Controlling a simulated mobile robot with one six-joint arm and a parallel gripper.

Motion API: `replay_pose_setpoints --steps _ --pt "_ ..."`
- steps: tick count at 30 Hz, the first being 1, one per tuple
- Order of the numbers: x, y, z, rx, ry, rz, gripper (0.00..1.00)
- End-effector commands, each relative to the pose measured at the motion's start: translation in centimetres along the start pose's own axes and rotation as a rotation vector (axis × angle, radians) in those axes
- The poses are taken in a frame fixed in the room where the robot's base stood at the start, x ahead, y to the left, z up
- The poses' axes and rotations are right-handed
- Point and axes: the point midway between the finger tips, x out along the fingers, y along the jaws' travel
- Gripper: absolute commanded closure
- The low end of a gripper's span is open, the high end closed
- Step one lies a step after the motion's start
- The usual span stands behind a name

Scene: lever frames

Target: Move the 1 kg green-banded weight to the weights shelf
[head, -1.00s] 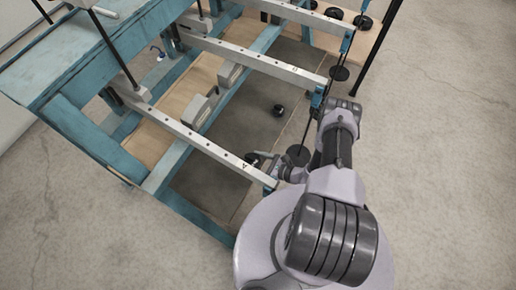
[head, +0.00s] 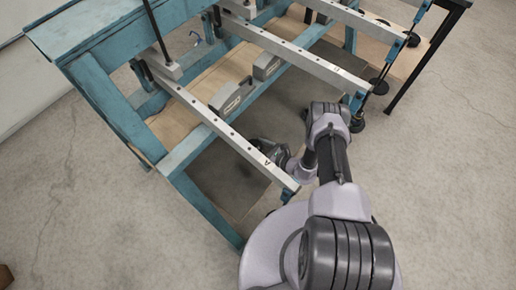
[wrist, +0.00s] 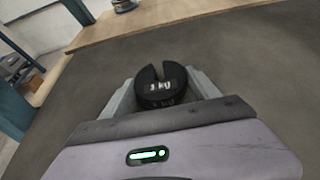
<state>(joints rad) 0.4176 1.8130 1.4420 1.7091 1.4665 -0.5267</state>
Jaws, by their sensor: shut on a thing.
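In the wrist view, a dark slotted weight (wrist: 162,88) marked "1 kg" sits between the grey fingers of my gripper (wrist: 163,97), which is shut on it. Its slot faces up and away; no green band shows on the visible faces. In the head view, my gripper (head: 264,148) is low beside the beam marked A, over the dark mat (head: 222,178); the weight is not clear there. A wooden shelf board (head: 190,92) runs under the teal bench; I cannot tell whether it is the weights shelf.
Metal beam A (head: 232,136) and another beam (head: 300,60) jut from the teal bench (head: 95,92) above the mat. Grey blocks (head: 232,96) stand between them. Concrete floor (head: 450,190) at right is clear.

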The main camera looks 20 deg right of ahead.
Motion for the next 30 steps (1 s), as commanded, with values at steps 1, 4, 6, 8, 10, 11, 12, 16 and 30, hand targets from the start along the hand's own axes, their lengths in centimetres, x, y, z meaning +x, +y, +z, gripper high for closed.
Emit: replay_pose_setpoints --steps 1,4,6,8,10,11,12,16,30 --pt "0.0 -0.1 0.1 -0.001 -0.003 -0.001 1.00" --pt "0.0 -0.1 0.2 -0.001 -0.003 -0.001 1.00" --pt "0.0 -0.1 0.2 -0.001 -0.003 -0.001 1.00" --pt "0.0 -0.1 0.1 -0.001 -0.003 -0.001 1.00" --pt "0.1 -0.1 -0.1 -0.001 -0.003 -0.001 1.00" --pt "0.1 -0.1 -0.2 -0.001 -0.003 -0.001 1.00" --pt "0.1 0.0 -0.2 -0.001 -0.001 0.000 0.21" --pt "0.1 0.0 -0.1 -0.001 -0.001 0.000 0.08" --pt "-3.4 -0.2 0.5 0.003 0.000 -0.005 0.08"
